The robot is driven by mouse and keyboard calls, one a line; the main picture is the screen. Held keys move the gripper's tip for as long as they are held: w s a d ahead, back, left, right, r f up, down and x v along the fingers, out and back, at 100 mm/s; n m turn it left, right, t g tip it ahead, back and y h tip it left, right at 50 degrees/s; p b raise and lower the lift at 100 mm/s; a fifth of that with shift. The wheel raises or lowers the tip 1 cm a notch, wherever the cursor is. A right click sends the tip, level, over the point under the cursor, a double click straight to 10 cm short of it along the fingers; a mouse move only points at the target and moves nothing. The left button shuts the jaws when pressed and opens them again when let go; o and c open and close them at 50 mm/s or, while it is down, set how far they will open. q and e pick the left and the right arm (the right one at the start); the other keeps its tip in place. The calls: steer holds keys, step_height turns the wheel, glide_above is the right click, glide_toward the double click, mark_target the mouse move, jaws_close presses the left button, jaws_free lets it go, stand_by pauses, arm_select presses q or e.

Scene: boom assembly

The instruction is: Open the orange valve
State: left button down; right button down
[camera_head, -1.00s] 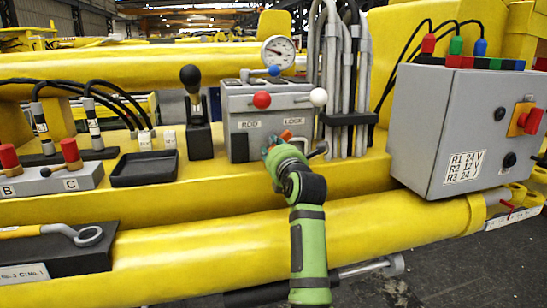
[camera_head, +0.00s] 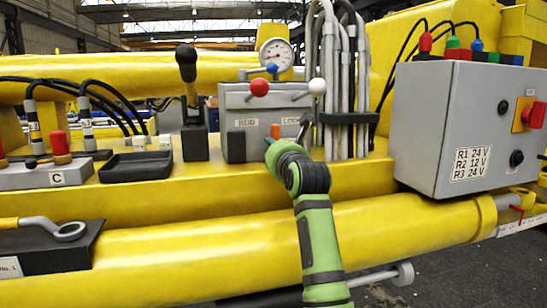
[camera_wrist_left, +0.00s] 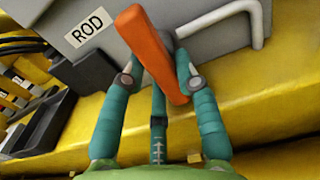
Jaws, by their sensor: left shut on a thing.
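The orange valve handle (camera_head: 275,131) is on the front of the grey control box (camera_head: 236,147), between the ROD and LOCK labels. In the left wrist view the orange handle (camera_wrist_left: 147,48) stands about upright relative to the box's ROD label (camera_wrist_left: 87,27). My left gripper (camera_head: 272,146) is at the handle's lower part. In the left wrist view its teal fingers (camera_wrist_left: 157,82) sit on both sides of the handle, shut on it. The handle's pivot is mostly hidden. My right gripper is not in view.
A bent grey lever (camera_wrist_left: 225,14) is close to the right of the handle. Red-knobbed (camera_head: 259,87) and white-knobbed (camera_head: 317,86) levers stand above. Grey hoses (camera_head: 329,90) and an electrical box (camera_head: 455,125) are to the right. A yellow cylinder (camera_head: 400,234) runs below.

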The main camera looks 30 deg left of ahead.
arm_select(q)
steer(key=shift+r+n, duration=0.3)
steer(key=shift+r, duration=0.25)
steer(key=c, duration=0.9)
jaws_free()
steer(key=shift+c, duration=0.2)
steer(key=shift+w+a+f, duration=0.1)
steer(key=shift+f, duration=0.25)
